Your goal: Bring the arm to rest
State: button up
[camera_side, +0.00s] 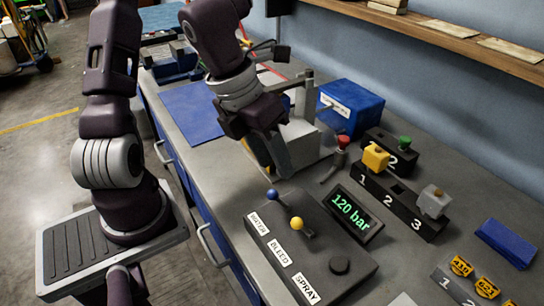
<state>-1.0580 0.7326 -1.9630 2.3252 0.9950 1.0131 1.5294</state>
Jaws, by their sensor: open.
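My arm reaches in from the upper left over the grey bench (205,165). My gripper (276,168) hangs open and points down above the bench, with nothing seen between its fingers. It is just behind the dark control panel (315,265) in the picture and in front of a pale grey machine (302,140). The panel has labels WATER, BLEED and SPRAY, a blue-knobbed lever (272,195), a yellow-knobbed lever (297,223) and a round black button (340,265). A display (354,214) reads 120 bar. The exact gap between the gripper and the machine cannot be judged.
A numbered black rack (388,200) holds a yellow block (376,157) and a grey block (433,201). A red-topped tool (342,145), a green-knobbed part (404,143) and a blue box (350,106) stand near. A blue mat (190,108) lies left; a shelf (450,37) overhangs the back.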

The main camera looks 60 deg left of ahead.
jog(key=s+a+f+n+g+y, duration=0.35)
jog(key=s+a+n+y, duration=0.35)
jog(key=n, duration=0.8)
notch_tip(320, 180, up, 11)
jog(key=s+d+n+t+h, duration=0.2)
jog(key=n+t+h, duration=0.3)
jog(key=n, duration=1.3)
jog(key=shift+d+n+t, duration=0.2)
jog(key=shift+n+t, duration=0.15)
jog(key=shift+n, duration=0.05)
jog(key=shift+r, duration=0.1)
jog(key=shift+c, duration=0.2)
